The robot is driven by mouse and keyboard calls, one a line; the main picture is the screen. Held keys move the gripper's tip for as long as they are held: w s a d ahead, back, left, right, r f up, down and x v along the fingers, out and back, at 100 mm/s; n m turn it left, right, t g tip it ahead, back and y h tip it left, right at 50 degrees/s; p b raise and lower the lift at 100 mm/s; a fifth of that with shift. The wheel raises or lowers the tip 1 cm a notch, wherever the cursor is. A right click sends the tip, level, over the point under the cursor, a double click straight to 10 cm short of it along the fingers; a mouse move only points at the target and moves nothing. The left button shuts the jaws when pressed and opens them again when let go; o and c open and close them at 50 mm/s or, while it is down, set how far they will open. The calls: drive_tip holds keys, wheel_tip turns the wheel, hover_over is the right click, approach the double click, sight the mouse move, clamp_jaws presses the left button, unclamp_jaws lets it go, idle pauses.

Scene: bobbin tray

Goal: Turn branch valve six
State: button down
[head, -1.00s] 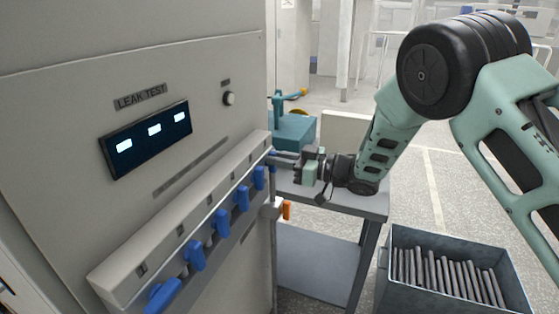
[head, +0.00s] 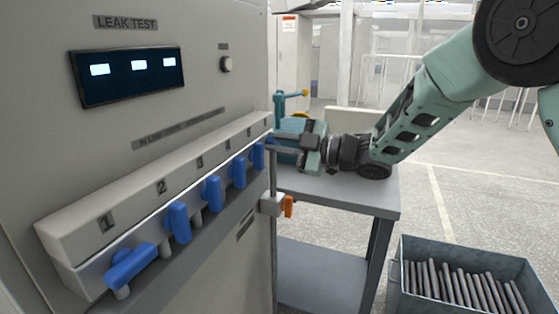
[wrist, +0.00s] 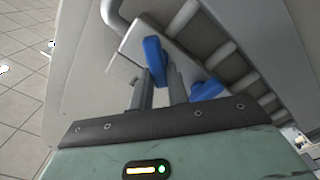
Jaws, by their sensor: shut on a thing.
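The row of blue branch valve handles runs along a pale manifold (head: 80,232) below the LEAK TEST panel. My gripper (head: 276,148) reaches in from the right to the far end of the row. It is shut on the farthest handle, branch valve six (head: 269,140), mostly hidden by the fingers in the head view. In the wrist view the blue handle (wrist: 153,58) stands between my two fingers (wrist: 158,84). A neighbouring blue handle (wrist: 206,90) is just right of the fingers. The nearest handle, valve one (head: 132,266), lies across, unlike the more upright others.
An orange-handled fitting (head: 288,206) juts from the cabinet side. A metal bin (head: 402,292) of rods stands on the floor at lower right.

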drive_tip(key=n+b, duration=0.3)
drive_tip(key=b, duration=0.2)
drive_tip(key=f+n+b, duration=0.1)
drive_tip(key=n+b, duration=0.3)
drive_tip(key=b, duration=0.1)
drive_tip(key=shift+s+f+n+b, duration=0.15)
drive_tip(key=shift+n+b, duration=0.15)
drive_tip(key=shift+b, duration=0.1)
drive_tip(key=c, duration=1.4)
unclamp_jaws()
drive_tip(key=shift+o, duration=0.2)
drive_tip(key=v, duration=1.7)
drive_tip(key=shift+d+r, duration=0.2)
